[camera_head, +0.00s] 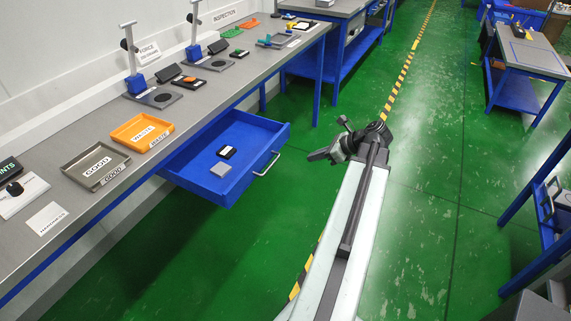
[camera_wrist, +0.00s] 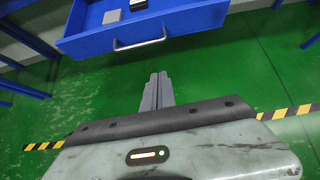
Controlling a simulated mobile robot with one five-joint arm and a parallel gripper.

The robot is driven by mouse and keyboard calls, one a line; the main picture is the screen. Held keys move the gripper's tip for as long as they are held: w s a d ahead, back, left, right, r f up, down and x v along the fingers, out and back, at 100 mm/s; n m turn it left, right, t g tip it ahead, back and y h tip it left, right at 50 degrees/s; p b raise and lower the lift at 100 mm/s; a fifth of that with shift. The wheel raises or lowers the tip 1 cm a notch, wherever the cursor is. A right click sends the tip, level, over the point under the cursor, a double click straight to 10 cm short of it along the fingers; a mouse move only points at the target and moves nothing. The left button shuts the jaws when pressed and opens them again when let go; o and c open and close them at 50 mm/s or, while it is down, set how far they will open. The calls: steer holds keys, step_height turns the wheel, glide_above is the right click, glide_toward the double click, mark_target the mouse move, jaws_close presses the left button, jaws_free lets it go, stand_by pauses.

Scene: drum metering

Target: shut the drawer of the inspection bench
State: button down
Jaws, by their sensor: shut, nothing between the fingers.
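The blue drawer (camera_head: 196,187) of the inspection bench (camera_head: 218,78) is pulled out toward the aisle, with a grey bar handle (camera_head: 266,164) on its front. A grey block (camera_head: 220,170) and a dark item with a white top (camera_head: 227,152) lie inside it. My gripper (camera_head: 314,156) is shut and empty, to the right of the drawer front and apart from it. In the wrist view, the drawer front (camera_wrist: 185,24) and its handle (camera_wrist: 139,44) are ahead, beyond the shut fingertips (camera_wrist: 158,76).
The bench top carries an orange tray (camera_head: 143,132), a grey tray (camera_head: 96,165) and gauge stands (camera_head: 134,62). Blue-framed tables (camera_head: 525,62) stand at the right. The green floor (camera_head: 420,200) around my arm is clear.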

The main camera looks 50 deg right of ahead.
steer(key=w+r+b+x, duration=0.2)
steer(key=b+x, duration=0.3)
steer(key=x, duration=0.7)
steer(key=shift+a, duration=0.15)
